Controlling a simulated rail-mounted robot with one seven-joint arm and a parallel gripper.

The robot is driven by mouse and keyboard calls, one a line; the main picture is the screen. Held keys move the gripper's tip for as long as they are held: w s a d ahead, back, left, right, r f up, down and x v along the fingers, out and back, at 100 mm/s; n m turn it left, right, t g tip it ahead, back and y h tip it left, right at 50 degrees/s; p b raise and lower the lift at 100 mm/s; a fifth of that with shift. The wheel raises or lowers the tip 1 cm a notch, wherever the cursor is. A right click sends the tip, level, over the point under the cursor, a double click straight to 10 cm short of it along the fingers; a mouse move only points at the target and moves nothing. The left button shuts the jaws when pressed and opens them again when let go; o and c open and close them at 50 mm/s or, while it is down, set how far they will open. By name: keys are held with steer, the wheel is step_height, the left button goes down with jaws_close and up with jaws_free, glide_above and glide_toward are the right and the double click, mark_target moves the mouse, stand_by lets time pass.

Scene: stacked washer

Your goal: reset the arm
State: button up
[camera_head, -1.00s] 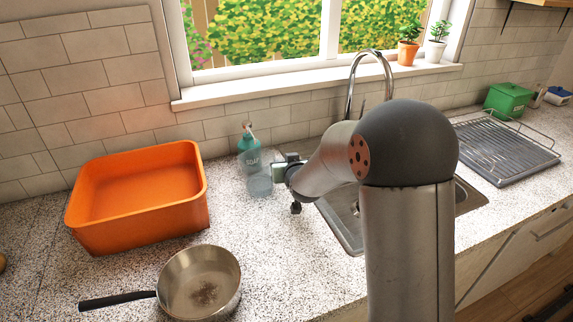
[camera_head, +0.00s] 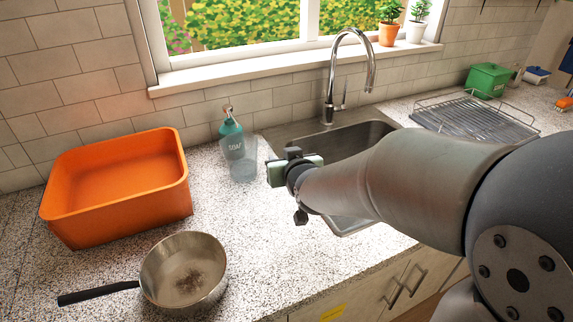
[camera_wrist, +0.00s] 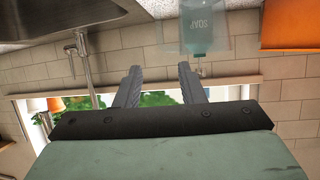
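My arm reaches in from the right in the head view, and my gripper (camera_head: 280,170) is at its end, above the counter by the sink's left edge. In the wrist view, which is upside down, the two fingers of my gripper (camera_wrist: 159,68) stand apart with nothing between them. A clear glass (camera_head: 242,160) stands just left of the gripper, apart from it, in front of a teal soap bottle (camera_head: 230,132). The soap bottle also shows in the wrist view (camera_wrist: 198,38), beyond the fingers.
An orange tub (camera_head: 115,225) stands on the left of the counter, with a pan (camera_head: 185,270) in front. The sink (camera_head: 350,140) and tall faucet (camera_head: 332,75) are behind my arm. A dish rack (camera_head: 475,118) and green box (camera_head: 488,80) are back right.

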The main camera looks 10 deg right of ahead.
steer(key=s+d+f+g, duration=0.2)
steer(key=s, duration=0.2)
steer(key=s+d+f+g+h, duration=0.1)
steer(key=s+f+g, duration=0.1)
steer(key=s, duration=0.2)
steer(key=s+d+f+g+h, duration=0.1)
steer(key=s+d+f+g, duration=0.1)
steer(key=s, duration=0.2)
steer(key=shift+s+d+m, duration=0.15)
steer(key=shift+d+m, duration=0.2)
steer(key=shift+m, duration=0.05)
steer(key=s+d+f+g, duration=0.2)
steer(key=s+g, duration=0.4)
steer(key=s, duration=0.8)
steer(key=shift+s+d+m+g+p, duration=0.25)
steer(key=shift+d+m+g+p, duration=0.05)
steer(key=shift+d+g+p, duration=0.1)
